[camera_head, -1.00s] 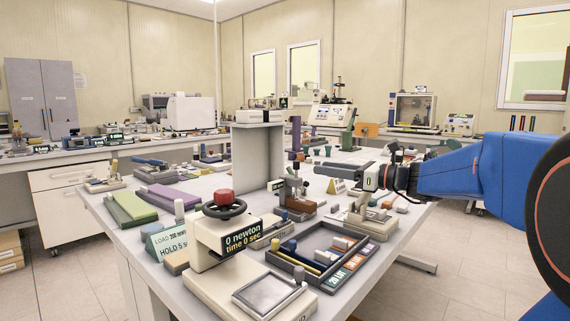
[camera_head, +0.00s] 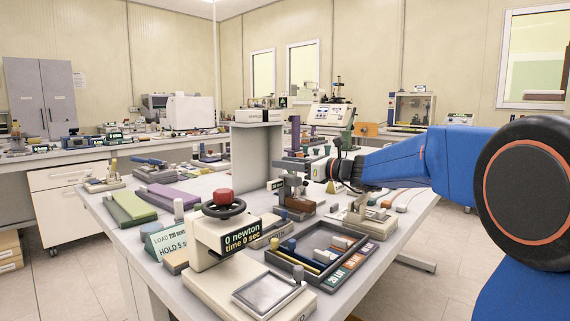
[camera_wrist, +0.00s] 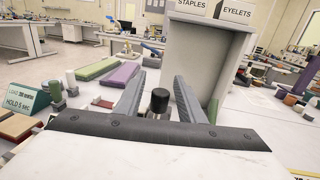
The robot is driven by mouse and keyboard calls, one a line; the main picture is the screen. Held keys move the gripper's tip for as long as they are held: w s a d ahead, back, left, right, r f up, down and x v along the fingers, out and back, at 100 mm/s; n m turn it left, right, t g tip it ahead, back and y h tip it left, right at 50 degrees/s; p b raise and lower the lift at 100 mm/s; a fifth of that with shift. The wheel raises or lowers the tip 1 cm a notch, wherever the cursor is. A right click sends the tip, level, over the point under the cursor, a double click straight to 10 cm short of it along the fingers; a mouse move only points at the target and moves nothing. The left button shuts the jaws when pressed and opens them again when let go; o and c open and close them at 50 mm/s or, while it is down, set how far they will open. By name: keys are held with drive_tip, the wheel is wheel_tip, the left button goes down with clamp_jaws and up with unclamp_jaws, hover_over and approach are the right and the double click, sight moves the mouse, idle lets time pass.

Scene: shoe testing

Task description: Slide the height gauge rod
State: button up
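The height gauge (camera_head: 292,188) stands on the table in the head view, with a brown block at its base and a small tag beside it. My gripper (camera_head: 290,163) is level at the upper part of the gauge and hides some of it. In the wrist view, a black-capped rod (camera_wrist: 160,98) with a silvery collar stands between the two fingers of my gripper (camera_wrist: 159,78). It appears to be the gauge rod. The fingers are apart, one on each side of it, with a visible gap. The lower part of the rod is hidden by the gripper body.
A grey box-like shelf (camera_head: 240,164) stands just behind and left of the gauge. The press with a red-topped handwheel (camera_head: 222,205) and a dark tray (camera_head: 310,240) are in front. Green and purple blocks (camera_wrist: 118,75) lie left of the fingers in the wrist view.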

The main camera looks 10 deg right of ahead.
drive_tip(key=shift+w+a, duration=0.2)
drive_tip(key=shift+c, duration=0.6)
clamp_jaws()
drive_tip(key=shift+r, duration=1.15)
drive_tip(key=shift+o, duration=0.6)
unclamp_jaws()
drive_tip(key=shift+s+d, duration=0.1)
drive_tip(key=v, duration=1.7)
drive_tip(key=shift+s, duration=0.1)
